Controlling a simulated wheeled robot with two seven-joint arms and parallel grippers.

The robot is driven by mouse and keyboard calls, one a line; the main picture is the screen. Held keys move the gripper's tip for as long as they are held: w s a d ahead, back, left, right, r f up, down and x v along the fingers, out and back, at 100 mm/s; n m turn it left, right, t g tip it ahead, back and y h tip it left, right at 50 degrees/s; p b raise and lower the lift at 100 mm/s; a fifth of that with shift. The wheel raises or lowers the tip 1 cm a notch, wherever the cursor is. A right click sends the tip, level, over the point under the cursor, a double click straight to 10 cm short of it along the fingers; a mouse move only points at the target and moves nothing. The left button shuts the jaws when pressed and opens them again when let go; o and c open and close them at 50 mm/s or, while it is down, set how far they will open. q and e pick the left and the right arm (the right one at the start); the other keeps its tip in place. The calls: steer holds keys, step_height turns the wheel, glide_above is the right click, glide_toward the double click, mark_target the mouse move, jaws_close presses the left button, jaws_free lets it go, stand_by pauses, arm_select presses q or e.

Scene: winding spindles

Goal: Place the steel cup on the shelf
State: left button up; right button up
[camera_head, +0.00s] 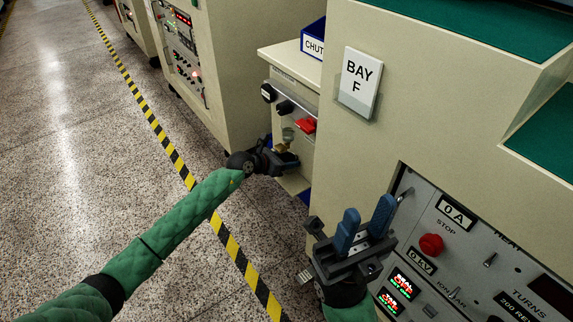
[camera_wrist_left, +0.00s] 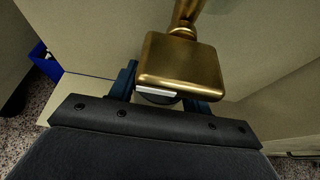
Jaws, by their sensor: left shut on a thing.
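My left gripper (camera_head: 284,160) reaches into the recess in the cream machine. In the left wrist view its blue fingers (camera_wrist_left: 160,92) are shut on what looks like the steel cup (camera_wrist_left: 157,93); only a bright strip and a dark round edge show. A brass fitting (camera_wrist_left: 182,65) with a square block hides the rest of it. In the head view the brass fitting (camera_head: 281,147) sits just above the fingers, and the cup cannot be made out there. I cannot clearly pick out the shelf. My right gripper (camera_head: 365,224) is open and empty in front of the control panel.
A red part (camera_head: 306,125) and black knobs (camera_head: 268,92) are at the recess. A blue bin (camera_head: 313,37) stands on top. The bay F sign (camera_head: 361,78) is on the nearer cabinet. The striped floor line (camera_head: 180,165) and aisle are clear.

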arm_select(q)
steer(key=shift+s+a+f, duration=0.1)
steer(key=shift+a+f, duration=0.1)
steer(key=shift+f, duration=0.6)
steer(key=shift+f, duration=0.15)
steer(key=o, duration=1.1)
